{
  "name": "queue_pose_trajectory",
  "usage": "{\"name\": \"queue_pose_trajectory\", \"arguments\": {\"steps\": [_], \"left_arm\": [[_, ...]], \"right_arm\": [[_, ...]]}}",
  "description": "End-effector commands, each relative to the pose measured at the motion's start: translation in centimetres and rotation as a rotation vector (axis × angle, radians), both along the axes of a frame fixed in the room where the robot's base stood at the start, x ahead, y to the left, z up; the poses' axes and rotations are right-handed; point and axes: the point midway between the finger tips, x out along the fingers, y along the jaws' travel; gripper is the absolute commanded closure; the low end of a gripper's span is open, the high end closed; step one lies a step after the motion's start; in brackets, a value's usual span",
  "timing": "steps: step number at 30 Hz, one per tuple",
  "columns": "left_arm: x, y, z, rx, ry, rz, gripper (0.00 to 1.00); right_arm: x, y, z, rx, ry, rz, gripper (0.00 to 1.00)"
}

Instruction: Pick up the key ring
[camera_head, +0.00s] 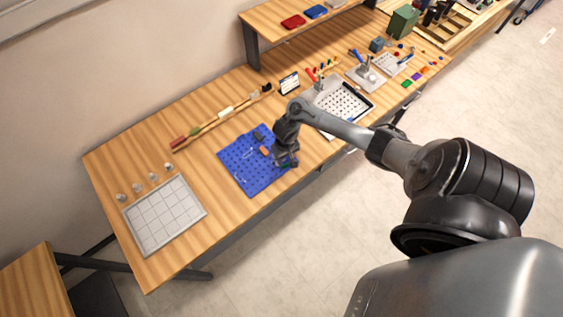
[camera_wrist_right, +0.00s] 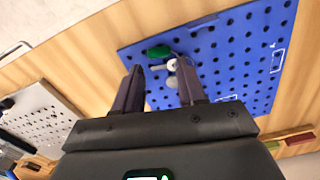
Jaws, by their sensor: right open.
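The key ring (camera_wrist_right: 172,66), with a green tag and small grey metal pieces, lies on the blue perforated board (camera_wrist_right: 235,50) near its edge. My right gripper (camera_head: 287,160) is low over the board's right side. In the right wrist view the gripper (camera_wrist_right: 159,72) is open, and the key ring shows between and beyond its fingertips. I cannot tell the exact height gap. My left gripper is not in view.
A white gridded tray (camera_head: 165,216) lies to the left, with several small round pieces behind it. A wooden rail (camera_head: 215,119) holding small items runs along the back. A white holed panel (camera_head: 343,101) lies right of the board. A shelf with red and blue trays (camera_head: 316,12) stands behind.

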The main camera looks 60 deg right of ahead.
Motion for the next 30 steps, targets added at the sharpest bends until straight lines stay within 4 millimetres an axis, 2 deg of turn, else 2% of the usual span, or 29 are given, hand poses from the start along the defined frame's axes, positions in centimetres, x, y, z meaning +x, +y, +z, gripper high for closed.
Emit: {"name": "queue_pose_trajectory", "arguments": {"steps": [10,20,21,28,30], "left_arm": [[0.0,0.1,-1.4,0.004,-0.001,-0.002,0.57],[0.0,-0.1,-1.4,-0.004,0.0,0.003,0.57],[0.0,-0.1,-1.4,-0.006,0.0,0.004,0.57],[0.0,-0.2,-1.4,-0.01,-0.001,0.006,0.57],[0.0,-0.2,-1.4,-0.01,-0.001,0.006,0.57]], "right_arm": [[-0.1,-0.1,-4.3,0.0,0.001,0.001,0.6],[-0.1,-0.1,-4.8,-0.001,0.0,0.001,0.6],[-0.1,-0.1,-4.8,-0.001,0.0,0.001,0.61],[-0.1,-0.1,-4.8,-0.001,0.001,0.001,0.96],[-0.1,-0.1,-4.8,-0.001,0.0,0.001,0.99]]}}
